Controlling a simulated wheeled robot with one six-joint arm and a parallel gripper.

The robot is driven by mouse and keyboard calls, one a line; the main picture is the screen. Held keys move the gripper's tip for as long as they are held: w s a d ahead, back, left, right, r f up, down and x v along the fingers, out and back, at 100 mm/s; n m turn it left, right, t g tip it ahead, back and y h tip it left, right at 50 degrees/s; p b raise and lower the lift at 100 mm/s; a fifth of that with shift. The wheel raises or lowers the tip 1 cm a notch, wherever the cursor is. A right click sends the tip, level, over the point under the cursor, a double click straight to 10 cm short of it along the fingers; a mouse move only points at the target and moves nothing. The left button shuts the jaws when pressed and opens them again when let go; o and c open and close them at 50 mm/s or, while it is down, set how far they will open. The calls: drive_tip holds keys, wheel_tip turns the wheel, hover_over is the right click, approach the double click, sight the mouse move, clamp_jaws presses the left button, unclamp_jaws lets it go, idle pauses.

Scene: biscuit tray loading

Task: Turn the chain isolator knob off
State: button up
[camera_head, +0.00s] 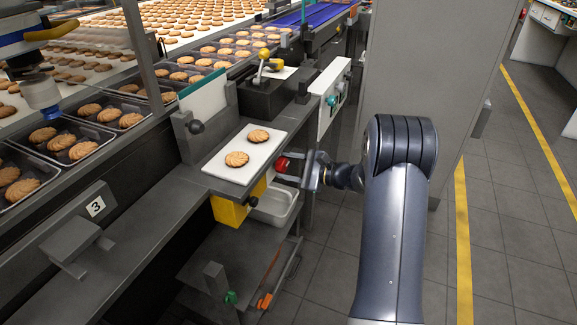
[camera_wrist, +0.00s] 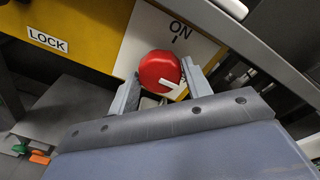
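The red round chain isolator knob (camera_wrist: 160,72) sits on a white plate (camera_wrist: 150,30) marked ON, fixed to a yellow panel. A short white bar on the knob lies toward its lower right, away from the ON mark. My gripper (camera_wrist: 160,76) has one finger on each side of the knob, close to its edges; I cannot tell whether they touch it. In the head view the knob (camera_head: 282,163) shows below the bench corner, with my gripper (camera_head: 296,166) reaching it from the right. The finger bases are hidden behind my wrist in the wrist view.
A LOCK label (camera_wrist: 47,40) is on the yellow panel. A white board (camera_head: 225,168) with two biscuits lies above the knob. A metal bin (camera_head: 276,207) hangs below. A grey cabinet (camera_head: 440,60) stands behind my arm; the floor at right is clear.

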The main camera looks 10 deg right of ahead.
drive_tip(key=o, duration=0.4)
drive_tip(key=shift+c, duration=0.2)
drive_tip(key=p+v, duration=0.1)
drive_tip(key=v, duration=1)
drive_tip(key=shift+p, duration=0.3)
drive_tip(key=shift+w+a, duration=0.1)
drive_tip(key=shift+a, duration=0.05)
drive_tip(key=b+x, duration=0.1)
drive_tip(key=x, duration=0.9)
drive_tip(key=shift+w+a+b, duration=0.25)
drive_tip(key=shift+b, duration=0.15)
